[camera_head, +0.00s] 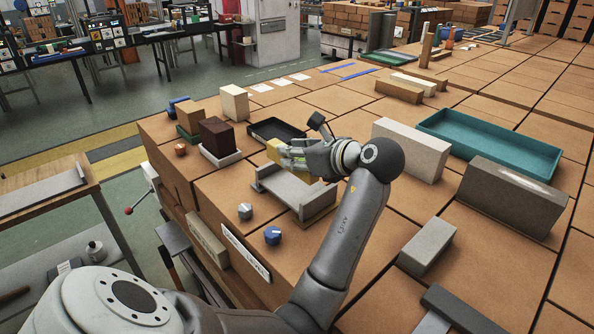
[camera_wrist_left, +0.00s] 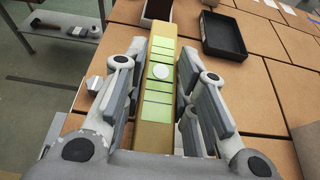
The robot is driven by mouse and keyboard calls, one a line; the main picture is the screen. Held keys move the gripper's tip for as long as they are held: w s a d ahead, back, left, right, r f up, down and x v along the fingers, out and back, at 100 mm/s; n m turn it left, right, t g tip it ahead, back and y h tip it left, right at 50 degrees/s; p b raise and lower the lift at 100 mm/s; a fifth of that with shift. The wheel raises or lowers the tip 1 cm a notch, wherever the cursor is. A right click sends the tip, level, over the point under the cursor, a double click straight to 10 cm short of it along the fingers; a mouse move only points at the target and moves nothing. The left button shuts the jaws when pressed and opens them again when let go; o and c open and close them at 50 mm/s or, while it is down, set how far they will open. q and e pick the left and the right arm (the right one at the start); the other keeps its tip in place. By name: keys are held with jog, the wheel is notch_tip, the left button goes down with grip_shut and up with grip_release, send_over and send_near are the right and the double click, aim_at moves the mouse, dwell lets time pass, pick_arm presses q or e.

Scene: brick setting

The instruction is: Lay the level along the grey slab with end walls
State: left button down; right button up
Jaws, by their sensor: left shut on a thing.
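My left gripper (camera_head: 298,156) is shut on the yellow level (camera_head: 274,151). In the left wrist view the level (camera_wrist_left: 160,75) lies lengthwise between the fingers (camera_wrist_left: 158,92), with pale green panels and a round white spot on its upper face. The grey slab with end walls (camera_head: 291,188) stands on the brown block top, just below and in front of the gripper in the head view. Its bed looks empty, and my left arm covers part of its right side. My right gripper does not show.
A black tray (camera_head: 276,131) lies just behind the gripper. A dark brown block stands in a white tray (camera_head: 221,158) to the left. A grey knob (camera_head: 245,211) and a blue knob (camera_head: 272,236) are near the front edge. A teal tray (camera_head: 490,143) and grey blocks are at right.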

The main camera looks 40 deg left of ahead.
pick_arm(q)
jog(key=w+a+f, duration=0.1)
jog(key=f, duration=0.1)
jog(key=w+a+f, duration=0.1)
jog(key=w+f, duration=0.1)
jog(key=w+a+f+p, duration=0.1)
jog(key=f, duration=0.1)
jog(key=shift+w+a, duration=0.25)
jog(key=shift+w, duration=0.1)
jog(key=shift+f+p, duration=0.65)
jog(key=shift+f, duration=1.05)
jog(key=c, duration=1.2)
grip_release()
jog(key=shift+f, duration=0.15)
jog(key=shift+o, duration=0.2)
jog(key=w+b+v, duration=0.1)
jog(key=b+v, duration=0.1)
jog(key=v, duration=1)
jog(key=shift+s, duration=0.45)
